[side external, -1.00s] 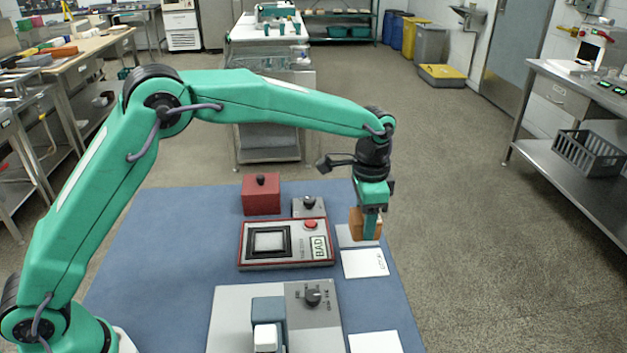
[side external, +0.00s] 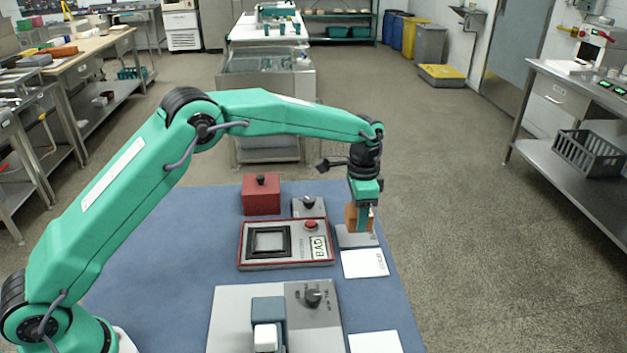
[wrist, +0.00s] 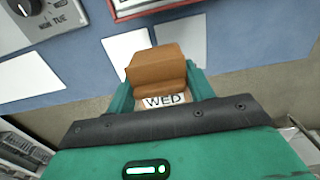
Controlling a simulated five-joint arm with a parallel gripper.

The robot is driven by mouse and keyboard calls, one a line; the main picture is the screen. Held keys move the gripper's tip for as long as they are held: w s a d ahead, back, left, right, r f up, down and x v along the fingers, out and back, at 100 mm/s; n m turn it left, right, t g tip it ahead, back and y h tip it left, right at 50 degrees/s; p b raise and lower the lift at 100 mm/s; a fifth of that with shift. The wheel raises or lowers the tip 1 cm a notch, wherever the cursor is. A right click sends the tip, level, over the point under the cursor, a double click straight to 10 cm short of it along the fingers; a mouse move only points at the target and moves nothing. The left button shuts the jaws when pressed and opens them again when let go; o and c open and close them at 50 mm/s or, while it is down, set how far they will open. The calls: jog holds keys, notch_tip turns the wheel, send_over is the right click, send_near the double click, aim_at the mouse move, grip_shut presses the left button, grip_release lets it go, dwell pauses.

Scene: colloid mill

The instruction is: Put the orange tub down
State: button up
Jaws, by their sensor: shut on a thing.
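The orange tub (side external: 351,219) is a small brown-orange block shape at the right of the blue mat (side external: 190,235). My gripper (side external: 362,222) points down and is shut on it. The tub appears upright over the far card (side external: 350,239), which looks grey; I cannot tell whether it touches the card. In the wrist view the tub (wrist: 155,66) sits between my green fingers (wrist: 160,92), and a white label reading "WED" (wrist: 164,101) shows at its near side. The tub's underside is hidden.
White cards lie along the mat's right edge, one in the middle (side external: 365,264) and one near (side external: 374,342). Left of them are a red-edged device (side external: 285,262) marked BAD, a red box (side external: 261,196) and a grey dial panel (side external: 318,318).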

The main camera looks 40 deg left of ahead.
aim_at(354, 209)
jog(key=shift+w+a+f, duration=1.2)
jog(key=shift+w+a, duration=0.15)
jog(key=shift+a, duration=0.15)
jog(key=shift+f, duration=0.1)
jog(key=shift+f, duration=1.95)
jog(key=shift+f, duration=0.1)
jog(key=o, duration=1)
notch_tip(354, 209, up, 12)
jog(key=shift+r, duration=0.15)
